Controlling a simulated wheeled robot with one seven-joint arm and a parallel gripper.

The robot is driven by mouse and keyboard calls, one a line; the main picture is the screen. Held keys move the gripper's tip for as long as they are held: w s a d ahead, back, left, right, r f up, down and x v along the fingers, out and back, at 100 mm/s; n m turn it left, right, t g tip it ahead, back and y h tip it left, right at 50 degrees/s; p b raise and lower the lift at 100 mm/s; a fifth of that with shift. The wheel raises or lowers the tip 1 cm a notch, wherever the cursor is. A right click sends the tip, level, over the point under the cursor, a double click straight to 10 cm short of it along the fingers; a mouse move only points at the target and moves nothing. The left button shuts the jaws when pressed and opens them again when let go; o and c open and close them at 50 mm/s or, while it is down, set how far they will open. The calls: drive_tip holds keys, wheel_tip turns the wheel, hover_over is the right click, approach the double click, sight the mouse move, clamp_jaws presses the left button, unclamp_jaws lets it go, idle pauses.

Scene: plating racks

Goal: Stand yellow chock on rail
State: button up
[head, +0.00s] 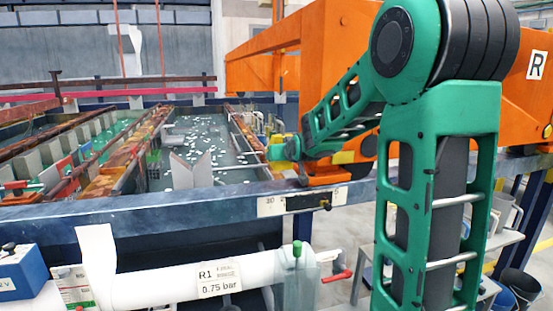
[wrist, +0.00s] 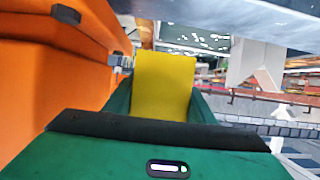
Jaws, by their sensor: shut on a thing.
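The yellow chock (wrist: 163,85) fills the middle of the wrist view, a plain yellow block between the green fingers of my gripper (wrist: 162,100). My gripper is shut on it. In the head view my gripper (head: 285,150) is at the near right end of the tank, close to the orange machine. The chock is small there and hard to pick out. A rusty brown rail (head: 246,142) runs along the tank's right side, just left of my gripper. Whether the chock touches anything below it cannot be told.
A large orange machine (head: 312,60) stands right beside my gripper and fills the left of the wrist view (wrist: 50,70). A blue-grey beam (head: 130,208) crosses in front of the tank (head: 212,135). A white pipe (head: 165,280) lies below.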

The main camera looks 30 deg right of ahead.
drive_tip(key=shift+a, duration=0.1)
hover_over(279, 186)
drive_tip(key=shift+f, duration=3.3)
drive_tip(key=shift+f, duration=0.5)
drive_tip(key=o, duration=1.6)
drive_tip(key=shift+f, duration=0.1)
drive_tip(key=v, duration=1)
drive_tip(key=shift+s+a, duration=0.15)
drive_tip(key=shift+s, duration=0.15)
